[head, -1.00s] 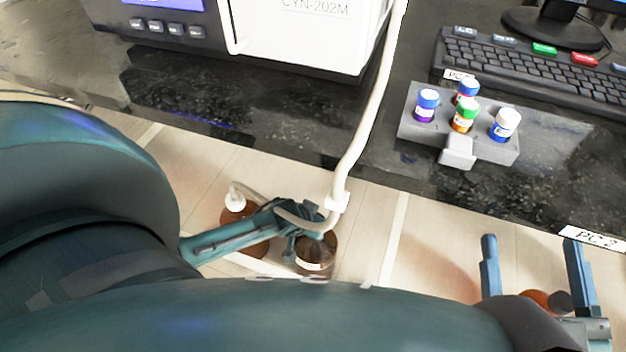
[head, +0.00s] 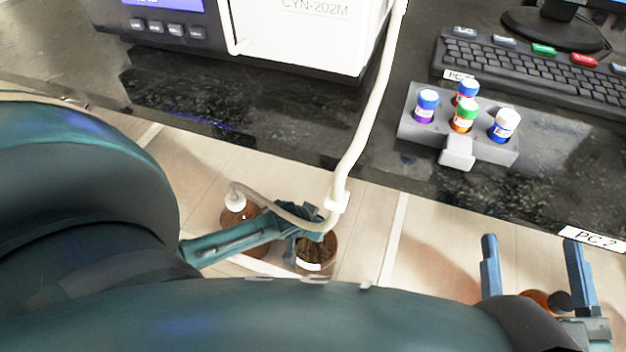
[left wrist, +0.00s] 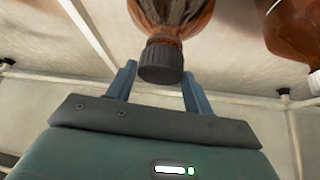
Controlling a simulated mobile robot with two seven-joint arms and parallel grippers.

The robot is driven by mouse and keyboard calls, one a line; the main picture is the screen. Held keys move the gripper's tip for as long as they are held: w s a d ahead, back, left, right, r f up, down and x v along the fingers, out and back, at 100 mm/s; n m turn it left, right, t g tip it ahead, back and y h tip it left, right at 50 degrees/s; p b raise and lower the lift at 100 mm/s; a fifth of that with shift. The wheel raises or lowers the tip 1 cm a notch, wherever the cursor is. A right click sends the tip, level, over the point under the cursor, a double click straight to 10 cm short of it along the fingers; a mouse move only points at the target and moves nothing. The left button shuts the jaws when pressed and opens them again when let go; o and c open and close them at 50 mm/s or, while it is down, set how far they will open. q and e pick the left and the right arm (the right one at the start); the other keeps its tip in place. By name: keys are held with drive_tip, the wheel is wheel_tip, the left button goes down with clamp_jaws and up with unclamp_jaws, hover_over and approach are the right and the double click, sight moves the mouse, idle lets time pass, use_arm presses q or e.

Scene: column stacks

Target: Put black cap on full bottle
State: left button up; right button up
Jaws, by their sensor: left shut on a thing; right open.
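A brown bottle with a white label (head: 316,252) stands beside the bench, below the end of the white tube. My left gripper (head: 308,222) is at its top, partly hidden by the tube. In the left wrist view a ribbed black cap (left wrist: 160,62) sits between the left fingers, against the neck of the brown bottle (left wrist: 172,14); whether it is fully seated I cannot tell. My left gripper (left wrist: 158,84) is shut on this cap. My right gripper (head: 533,268) is open; another brown bottle (head: 538,297) with a dark cap (head: 560,301) shows between its fingers, apart from them.
A brown bottle with a white cap and tube (head: 235,203) stands just left of the left gripper. The white tube (head: 368,110) hangs from above across the bench edge. A grey rack (head: 410,122) of small vials and a keyboard (head: 540,75) are on the dark bench.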

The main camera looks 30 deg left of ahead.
use_arm(q)
drive_tip(key=shift+f, duration=0.45)
idle(0.6)
drive_tip(key=o, duration=1)
drive_tip(key=shift+p+v, duration=0.8)
drive_tip(key=shift+v, duration=0.15)
drive_tip(key=shift+p+v, duration=2.95)
drive_tip(key=shift+v, duration=2.7)
use_arm(e)
drive_tip(key=shift+s+d+f+g+h, duration=0.15)
drive_tip(key=shift+d+f+g+h, duration=0.8)
drive_tip(key=shift+h, duration=0.55)
